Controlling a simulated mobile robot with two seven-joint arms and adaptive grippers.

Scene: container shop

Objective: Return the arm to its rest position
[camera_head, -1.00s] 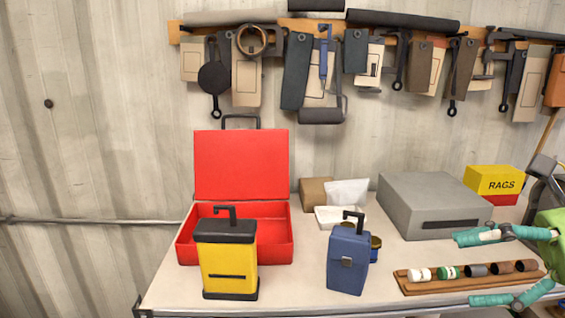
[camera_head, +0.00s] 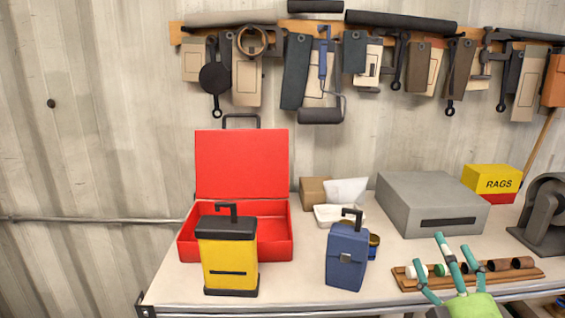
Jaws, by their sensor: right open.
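My right gripper (camera_head: 432,264) is at the lower right, green with teal fingers. Its fingers are spread open and point up the picture, with nothing visible between them. They overlap the view of a wooden rack (camera_head: 408,285) on the bench and partly hide the small cylinders on it. My left gripper and its arm are not in view.
The bench (camera_head: 290,280) holds an open red toolbox (camera_head: 242,165), a yellow case (camera_head: 229,265), a blue case (camera_head: 347,262), a grey box (camera_head: 428,200) and a yellow-red rags box (camera_head: 492,180). A dark machine (camera_head: 545,215) stands at the right. Tools hang above.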

